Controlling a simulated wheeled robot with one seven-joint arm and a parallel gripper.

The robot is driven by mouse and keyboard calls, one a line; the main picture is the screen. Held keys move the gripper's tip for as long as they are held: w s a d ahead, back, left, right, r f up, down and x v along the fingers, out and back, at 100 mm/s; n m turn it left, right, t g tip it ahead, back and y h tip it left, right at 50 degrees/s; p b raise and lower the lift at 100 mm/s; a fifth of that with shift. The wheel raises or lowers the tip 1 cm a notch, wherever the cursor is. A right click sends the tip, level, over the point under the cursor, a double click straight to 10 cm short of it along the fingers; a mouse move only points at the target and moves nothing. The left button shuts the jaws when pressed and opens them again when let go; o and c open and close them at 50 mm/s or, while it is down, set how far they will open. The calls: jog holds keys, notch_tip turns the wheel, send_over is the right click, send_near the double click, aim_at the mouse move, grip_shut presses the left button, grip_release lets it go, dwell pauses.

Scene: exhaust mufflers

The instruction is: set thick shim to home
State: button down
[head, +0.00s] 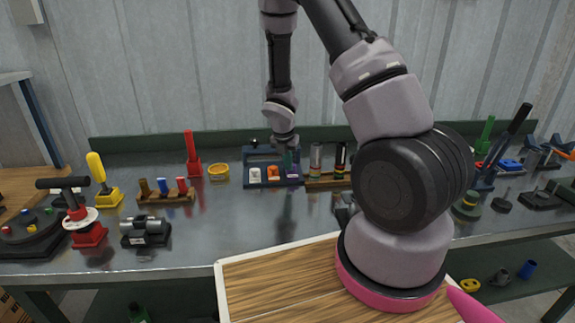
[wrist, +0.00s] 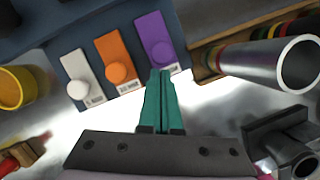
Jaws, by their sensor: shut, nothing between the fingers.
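A dark blue rack (wrist: 118,24) holds three coloured shims side by side, each with a round knob and a small label at its near end. The white shim (wrist: 73,66) is at left, the orange shim (wrist: 109,46) in the middle and the purple shim (wrist: 152,28) at right. The label print is too small to tell which is thick. The rack also shows on the bench in the head view (head: 262,158). My gripper (wrist: 160,76) has its green fingers shut and empty at the purple shim's near end, by its knob. I cannot tell whether they touch it.
A wooden rack with metal tubes (wrist: 270,62) stands close to the right. A yellow ring (head: 219,172) is to the left, with a red upright handle (head: 192,155) beyond it. A dark clamp (wrist: 285,145) is at lower right. Bare bench (head: 235,225) lies in front.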

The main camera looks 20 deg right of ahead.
jog(key=shift+w+d, duration=0.25)
jog(key=shift+w, duration=1.05)
jog(key=shift+w+d, duration=0.25)
jog(key=shift+w, duration=1.05)
